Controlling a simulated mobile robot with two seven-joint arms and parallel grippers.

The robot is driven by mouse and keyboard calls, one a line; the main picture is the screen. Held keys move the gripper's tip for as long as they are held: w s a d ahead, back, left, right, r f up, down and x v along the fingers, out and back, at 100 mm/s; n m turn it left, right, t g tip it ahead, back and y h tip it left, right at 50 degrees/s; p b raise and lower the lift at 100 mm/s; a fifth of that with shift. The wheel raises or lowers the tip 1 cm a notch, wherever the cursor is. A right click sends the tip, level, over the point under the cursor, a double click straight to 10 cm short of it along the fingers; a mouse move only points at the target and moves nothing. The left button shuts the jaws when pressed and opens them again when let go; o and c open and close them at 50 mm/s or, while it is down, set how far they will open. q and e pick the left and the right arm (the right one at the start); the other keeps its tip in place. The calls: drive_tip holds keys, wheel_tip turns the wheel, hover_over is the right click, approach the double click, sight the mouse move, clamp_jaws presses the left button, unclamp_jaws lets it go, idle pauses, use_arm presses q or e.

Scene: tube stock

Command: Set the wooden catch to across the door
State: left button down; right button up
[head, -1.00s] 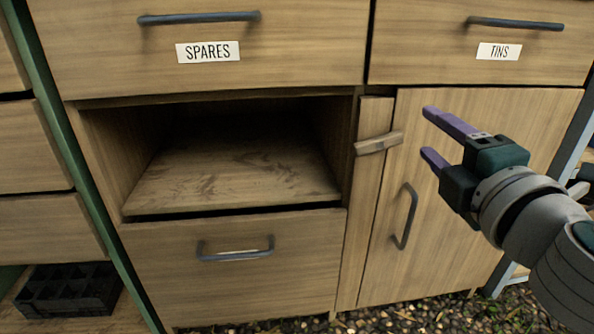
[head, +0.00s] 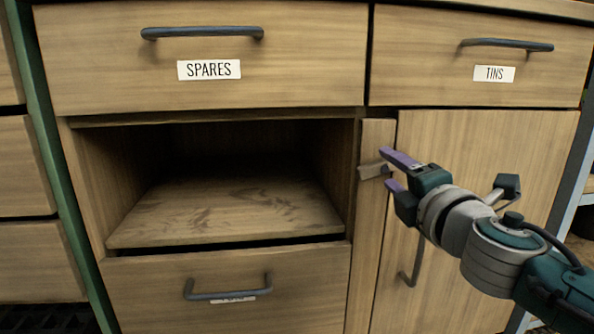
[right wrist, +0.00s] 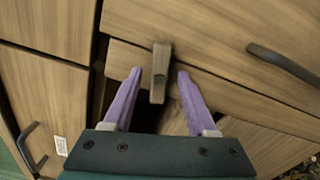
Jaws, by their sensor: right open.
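The wooden catch (head: 371,171) is a small block on the narrow post (head: 366,230) left of the cupboard door (head: 480,150). It lies roughly level, and its right end is hidden behind a finger in the head view. In the right wrist view the catch (right wrist: 160,72) stands between the two purple fingers, with its upper end over the seam at the door's edge. My right gripper (head: 392,170) is open around the catch, with a gap visible on each side in the wrist view. My left gripper is not in view.
The door handle (head: 413,262) is below the gripper. An open empty compartment (head: 225,215) lies left of the post. The SPARES drawer (head: 300,60) and TINS drawer (head: 420,75) are above, and a lower drawer (head: 310,275) below. All three look shut.

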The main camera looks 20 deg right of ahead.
drive_tip(key=shift+w+d, duration=0.1)
drive_tip(key=shift+w, duration=0.25)
drive_tip(key=shift+c, duration=0.3)
clamp_jaws()
